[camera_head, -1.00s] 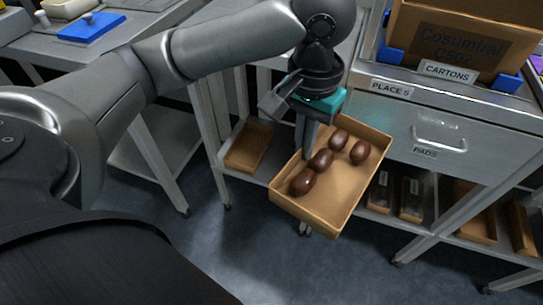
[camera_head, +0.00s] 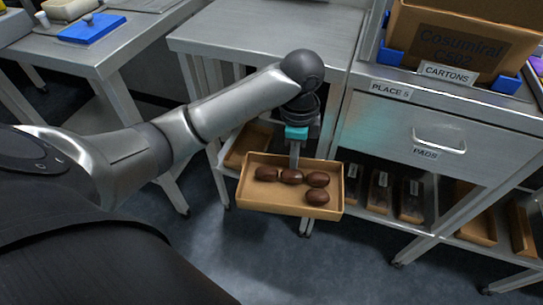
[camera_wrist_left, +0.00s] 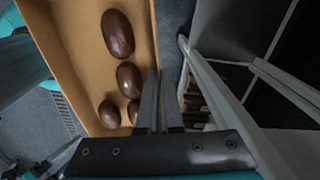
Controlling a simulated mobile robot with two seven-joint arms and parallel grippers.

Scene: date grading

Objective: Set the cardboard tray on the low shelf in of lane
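The cardboard tray (camera_head: 262,202) is held in the air in front of the low shelf (camera_head: 229,172), with its long side across the picture. Several dark brown dates (camera_head: 318,179) lie in it. My left gripper (camera_head: 295,160) is at the tray's far long wall, its fingers pointing down and shut on that wall. The left wrist view shows the fingers (camera_wrist_left: 158,103) closed at the wall of the tray (camera_wrist_left: 75,38), with the dates (camera_wrist_left: 118,34) beside them. The held tray hides part of the low shelf. My right gripper is not in view.
Another cardboard tray (camera_head: 240,150) stands on the low shelf, behind and left of the held one. Dark labelled packs (camera_head: 411,198) stand on the shelf to the right. A drawer unit (camera_head: 390,138) rises above them. Table legs (camera_head: 215,160) flank the shelf.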

